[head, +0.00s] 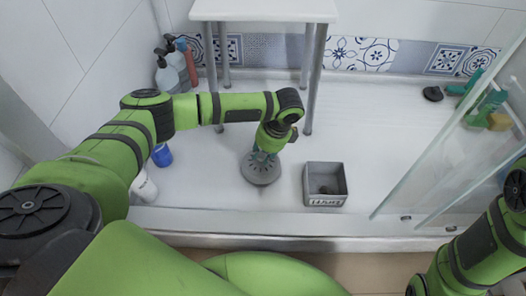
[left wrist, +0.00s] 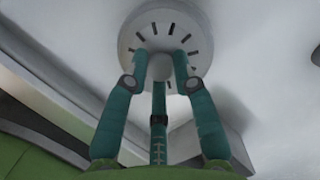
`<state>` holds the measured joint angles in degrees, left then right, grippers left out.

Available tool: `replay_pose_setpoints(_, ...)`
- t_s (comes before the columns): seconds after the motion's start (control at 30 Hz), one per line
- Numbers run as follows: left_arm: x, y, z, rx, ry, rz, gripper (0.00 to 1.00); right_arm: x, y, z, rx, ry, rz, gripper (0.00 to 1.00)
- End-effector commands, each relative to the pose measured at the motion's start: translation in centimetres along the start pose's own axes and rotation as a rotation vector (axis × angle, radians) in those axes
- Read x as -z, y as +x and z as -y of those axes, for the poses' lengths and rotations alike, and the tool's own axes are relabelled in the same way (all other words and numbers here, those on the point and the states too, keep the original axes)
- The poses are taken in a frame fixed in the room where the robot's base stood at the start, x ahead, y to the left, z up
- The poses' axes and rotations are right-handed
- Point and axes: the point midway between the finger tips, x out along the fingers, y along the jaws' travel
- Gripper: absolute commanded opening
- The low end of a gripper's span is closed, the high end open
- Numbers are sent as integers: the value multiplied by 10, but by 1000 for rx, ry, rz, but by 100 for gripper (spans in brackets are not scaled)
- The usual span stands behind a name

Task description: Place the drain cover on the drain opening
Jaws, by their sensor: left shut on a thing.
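The drain cover (head: 261,175) is a grey round disc with a ring of dark slots and a central knob. My left gripper (head: 264,155) points down over it, and its teal fingers are closed around the knob. In the left wrist view the cover (left wrist: 166,20) fills the top middle, beyond the fingertips (left wrist: 160,64). The cover looks roughly level, low over the white shower floor; I cannot tell whether it touches the floor. My right gripper is out of view; only part of the right arm shows at lower right.
A grey open box (head: 325,201) stands just right of the cover. A white stool (head: 264,10) is behind. Bottles (head: 168,76) and a blue cup (head: 162,155) are at left. A dark round item (head: 432,93) and glass panels (head: 440,150) are at right.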

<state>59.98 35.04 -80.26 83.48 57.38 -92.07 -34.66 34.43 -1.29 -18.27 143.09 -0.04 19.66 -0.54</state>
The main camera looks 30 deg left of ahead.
Motion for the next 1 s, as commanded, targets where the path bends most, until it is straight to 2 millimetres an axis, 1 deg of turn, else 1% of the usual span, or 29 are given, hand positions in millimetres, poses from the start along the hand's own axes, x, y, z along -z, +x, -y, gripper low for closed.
replay_pose_setpoints(0.3,2,6,0,0,0,-1,0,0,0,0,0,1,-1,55)
replay_pose_setpoints(0.33,2,6,0,1,0,-1,39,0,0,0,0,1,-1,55)
replay_pose_setpoints(0.37,2,6,0,1,0,-1,51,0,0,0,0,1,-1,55)
replay_pose_setpoints(0.4,2,6,0,1,0,-1,54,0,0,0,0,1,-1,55)
replay_pose_setpoints(0.67,2,6,0,0,1,-1,54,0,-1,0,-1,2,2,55)
replay_pose_setpoints(0.77,2,3,0,1,1,-1,54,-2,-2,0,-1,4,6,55)
replay_pose_setpoints(0.87,2,-8,1,3,1,-4,54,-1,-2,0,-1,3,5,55)
replay_pose_setpoints(0.97,2,-26,1,4,1,-3,54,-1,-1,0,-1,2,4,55)
replay_pose_setpoints(1.0,3,-35,1,5,1,-4,54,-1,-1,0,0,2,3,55)
